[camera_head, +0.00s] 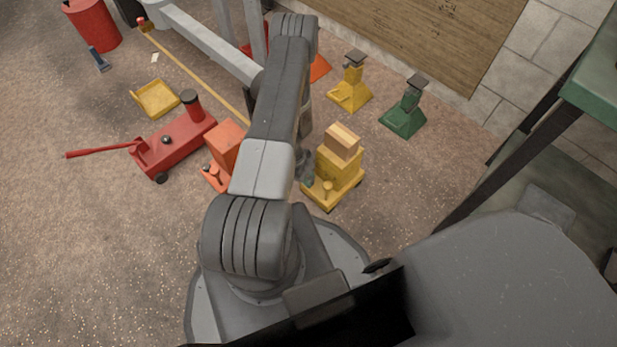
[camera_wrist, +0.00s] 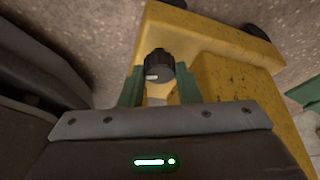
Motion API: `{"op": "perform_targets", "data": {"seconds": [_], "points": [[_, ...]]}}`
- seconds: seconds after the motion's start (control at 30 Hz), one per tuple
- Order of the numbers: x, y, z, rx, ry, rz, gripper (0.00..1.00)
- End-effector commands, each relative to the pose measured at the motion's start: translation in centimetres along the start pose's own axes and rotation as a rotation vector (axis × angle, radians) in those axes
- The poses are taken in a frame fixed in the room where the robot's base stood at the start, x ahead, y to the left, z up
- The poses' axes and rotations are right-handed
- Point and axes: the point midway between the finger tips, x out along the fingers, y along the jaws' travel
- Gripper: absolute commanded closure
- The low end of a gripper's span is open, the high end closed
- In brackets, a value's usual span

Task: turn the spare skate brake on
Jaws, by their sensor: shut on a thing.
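A yellow skate (camera_head: 333,188) stands on the floor just right of my arm, with a wooden block (camera_head: 342,141) on top. In the wrist view the yellow skate (camera_wrist: 215,60) fills the upper middle and right. A black ribbed knob (camera_wrist: 160,64) with a white mark on its face sits on the skate, between my two green fingers. My gripper (camera_wrist: 160,82) is shut on this knob. In the head view my gripper (camera_head: 305,168) is at the skate's left side, partly hidden by my arm. The knob is hidden there.
An orange skate (camera_head: 226,143) stands left of my arm, close by. A red floor jack (camera_head: 178,143) with a long handle lies farther left. Yellow (camera_head: 350,88) and green (camera_head: 404,110) jack stands are behind. A green bench (camera_head: 598,75) is at right. The left foreground floor is clear.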

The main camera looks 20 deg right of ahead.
Motion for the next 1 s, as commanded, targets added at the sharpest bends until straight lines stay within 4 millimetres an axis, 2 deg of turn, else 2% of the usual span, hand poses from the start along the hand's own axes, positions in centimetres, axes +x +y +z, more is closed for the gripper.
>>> {"op": "perform_targets", "data": {"seconds": [0.37, 1.0], "points": [[0.05, 0.12, 0.08, -0.101, 0.0, -0.04, 0.93], [0.21, 0.42, 0.06, -0.627, -0.001, -0.258, 0.93]]}}
